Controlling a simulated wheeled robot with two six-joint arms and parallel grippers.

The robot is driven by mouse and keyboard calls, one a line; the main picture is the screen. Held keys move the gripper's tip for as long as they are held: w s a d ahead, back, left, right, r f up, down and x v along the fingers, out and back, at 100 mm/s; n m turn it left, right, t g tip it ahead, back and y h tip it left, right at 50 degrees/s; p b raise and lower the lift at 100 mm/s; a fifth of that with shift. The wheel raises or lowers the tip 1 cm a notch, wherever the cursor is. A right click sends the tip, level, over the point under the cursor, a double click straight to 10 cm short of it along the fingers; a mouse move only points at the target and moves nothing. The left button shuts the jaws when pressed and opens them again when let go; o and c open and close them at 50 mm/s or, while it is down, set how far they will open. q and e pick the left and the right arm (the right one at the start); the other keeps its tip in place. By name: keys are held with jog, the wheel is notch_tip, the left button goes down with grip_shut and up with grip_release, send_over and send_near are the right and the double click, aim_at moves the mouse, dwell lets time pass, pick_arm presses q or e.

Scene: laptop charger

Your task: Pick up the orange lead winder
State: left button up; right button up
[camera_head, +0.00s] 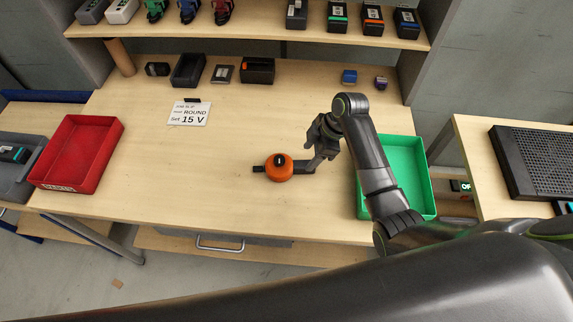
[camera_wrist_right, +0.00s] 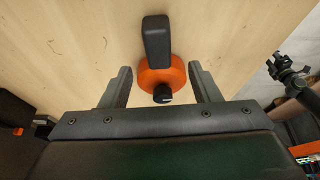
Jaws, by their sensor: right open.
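The orange lead winder (camera_head: 279,169) lies on the wooden workbench, a round orange body with a black knob on top and a black block at its left. My right gripper (camera_head: 315,160) is low over the bench, just right of it. In the right wrist view the winder's orange body (camera_wrist_right: 174,76) and a black bar (camera_wrist_right: 156,38) show between and beyond the two fingers. My right gripper (camera_wrist_right: 160,72) is open there, a finger to each side; contact cannot be told. A dark jointed part (camera_wrist_right: 287,72) at the right may be my left gripper; its jaws are unclear.
A green tray (camera_head: 427,183) stands right of my right gripper, partly behind my arm. A red tray (camera_head: 112,135) is at the left. A card (camera_head: 189,113) reading ROUND and 15 V and several small boxes are toward the back. The bench left of the winder is clear.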

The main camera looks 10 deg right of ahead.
aim_at(301, 164)
jog(key=shift+f, duration=0.15)
jog(key=shift+a+f, duration=0.15)
jog(key=shift+f, duration=0.05)
jog(key=p+x, duration=0.1)
jog(key=x, duration=0.3)
jog(key=shift+w, duration=0.1)
pick_arm(q)
jog(key=shift+s+r, duration=0.45)
jog(key=shift+r, duration=0.15)
pick_arm(e)
jog(key=shift+f, duration=0.35)
pick_arm(q)
jog(key=shift+w, duration=0.15)
pick_arm(e)
jog(key=c, duration=1.2)
jog(key=shift+r, duration=0.1)
